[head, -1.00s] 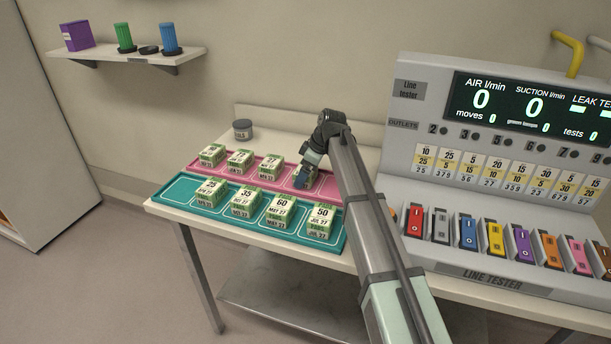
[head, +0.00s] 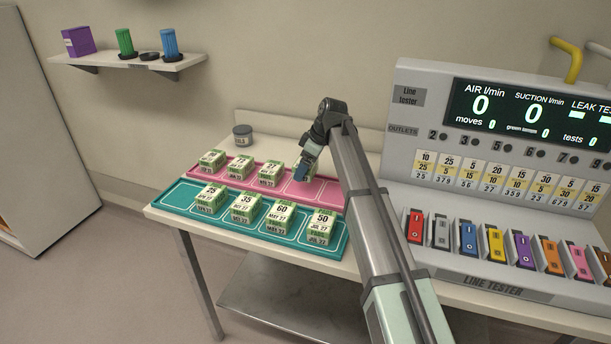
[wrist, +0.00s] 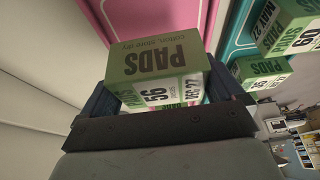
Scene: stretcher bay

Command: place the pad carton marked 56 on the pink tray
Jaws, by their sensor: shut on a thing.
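The pad carton marked 56 (wrist: 160,78) is green and white and sits between my gripper's fingers in the wrist view, its 56 label facing the camera. My gripper (head: 303,170) is shut on it and hangs over the right end of the pink tray (head: 328,192). In the head view the arm and fingers mostly hide the carton. The carton looks raised above the tray, though the exact gap cannot be told. The pink tray holds three other cartons in a row at its left, and its right end looks bare. The tray also shows in the wrist view (wrist: 185,14).
A teal tray (head: 180,199) with several pad cartons, among them 35, 60 and 50, lies in front of the pink one. The line tester (head: 395,158) stands to the right. A wall shelf (head: 110,58) hangs at upper left.

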